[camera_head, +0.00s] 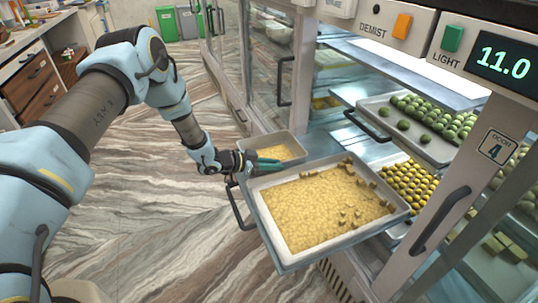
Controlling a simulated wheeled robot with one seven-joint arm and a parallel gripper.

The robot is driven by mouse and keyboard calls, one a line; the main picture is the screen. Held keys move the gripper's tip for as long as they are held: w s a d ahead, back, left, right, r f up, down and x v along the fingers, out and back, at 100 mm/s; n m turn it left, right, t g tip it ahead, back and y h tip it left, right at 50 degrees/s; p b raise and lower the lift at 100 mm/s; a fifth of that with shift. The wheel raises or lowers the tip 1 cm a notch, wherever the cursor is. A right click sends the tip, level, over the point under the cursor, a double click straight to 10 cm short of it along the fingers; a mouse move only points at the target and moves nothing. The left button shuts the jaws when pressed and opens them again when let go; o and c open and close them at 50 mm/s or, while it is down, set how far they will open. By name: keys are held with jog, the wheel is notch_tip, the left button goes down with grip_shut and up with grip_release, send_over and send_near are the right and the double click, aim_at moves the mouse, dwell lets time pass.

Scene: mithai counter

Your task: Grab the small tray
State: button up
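The small tray (296,144) is pale-rimmed and holds a flat yellowish layer. It sits just behind the large tray, at the left end of the pulled-out shelf. My gripper (279,163) reaches in from the left, its teal fingers at the small tray's near side, overlapping it in the picture. I cannot tell whether the fingers touch the tray or straddle its rim. The gap between the fingers is too small to make out. The large tray (290,248), with a crumbly yellow slab and several cut pieces, lies directly in front of and right of my gripper.
The glass cabinet (345,130) stands open on the right, with a tray of green sweets (425,150) and yellow balls (412,182) inside. Door handles (440,220) jut out. A counter with drawers (32,75) stands far left. The marbled floor (150,230) is clear.

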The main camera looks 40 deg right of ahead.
jog(key=shift+s+d+f, duration=0.2)
jog(key=shift+d+f, duration=0.1)
jog(key=shift+d, duration=0.35)
jog(key=shift+c, duration=0.4)
grip_shut()
jog(key=shift+r, duration=0.1)
dwell(0.4)
